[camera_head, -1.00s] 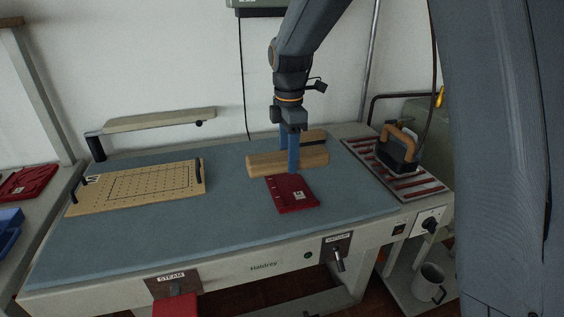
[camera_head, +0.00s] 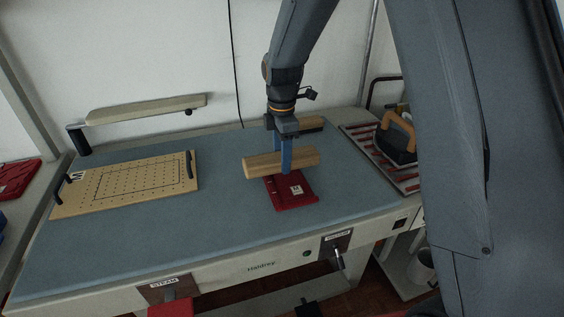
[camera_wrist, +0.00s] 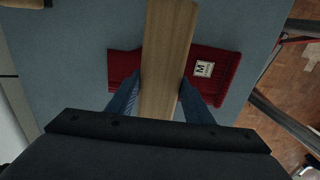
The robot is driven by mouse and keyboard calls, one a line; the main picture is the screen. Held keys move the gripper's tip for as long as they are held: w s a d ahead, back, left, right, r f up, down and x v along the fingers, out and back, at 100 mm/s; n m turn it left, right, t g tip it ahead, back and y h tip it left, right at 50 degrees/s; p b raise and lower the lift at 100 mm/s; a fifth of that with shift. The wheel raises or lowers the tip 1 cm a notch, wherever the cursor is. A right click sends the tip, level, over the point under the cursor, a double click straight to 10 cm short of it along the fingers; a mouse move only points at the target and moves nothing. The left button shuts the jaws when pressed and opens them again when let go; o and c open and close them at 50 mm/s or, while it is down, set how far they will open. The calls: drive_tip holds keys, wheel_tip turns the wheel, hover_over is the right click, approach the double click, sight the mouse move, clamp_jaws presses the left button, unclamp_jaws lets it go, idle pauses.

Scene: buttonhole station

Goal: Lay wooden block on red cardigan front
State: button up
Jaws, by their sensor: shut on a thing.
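The wooden block (camera_head: 262,165) is a long pale bar held level between the blue fingers of my gripper (camera_head: 282,168). My gripper is shut on it near its middle. The red cardigan front (camera_head: 294,196) lies folded on the blue-grey board, with a white label marked M. In the wrist view the block (camera_wrist: 166,50) passes across the cardigan front (camera_wrist: 225,85), covering its middle. The block appears to be above the cloth; whether it touches cannot be told. In the head view the block hides the cardigan's far edge.
A perforated wooden template (camera_head: 125,186) with black handles lies on the left of the board (camera_head: 130,240). An iron (camera_head: 396,140) stands on a striped rest at the right. A dark-topped wooden piece (camera_head: 312,124) lies behind my gripper. The board's front left is clear.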

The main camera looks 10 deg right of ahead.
drive_tip(key=shift+f, duration=1.2)
drive_tip(key=shift+f, duration=0.1)
drive_tip(key=o, duration=1.4)
drive_tip(key=shift+c, duration=0.2)
wheel_tip(320, 180, up, 12)
drive_tip(key=b, duration=0.2)
drive_tip(key=shift+b, duration=0.35)
drive_tip(key=s+d+f+m, duration=0.3)
drive_tip(key=s+d+m, duration=0.1)
drive_tip(key=s+m, duration=0.2)
drive_tip(key=s+d+f+m, duration=0.3)
drive_tip(key=s+d+m, duration=0.1)
drive_tip(key=s+m, duration=0.3)
drive_tip(key=s+d+f+m+t, duration=0.1)
drive_tip(key=s+d+f+m, duration=0.2)
drive_tip(key=s+m, duration=0.4)
drive_tip(key=shift+s+d, duration=0.45)
drive_tip(key=shift+s, duration=0.5)
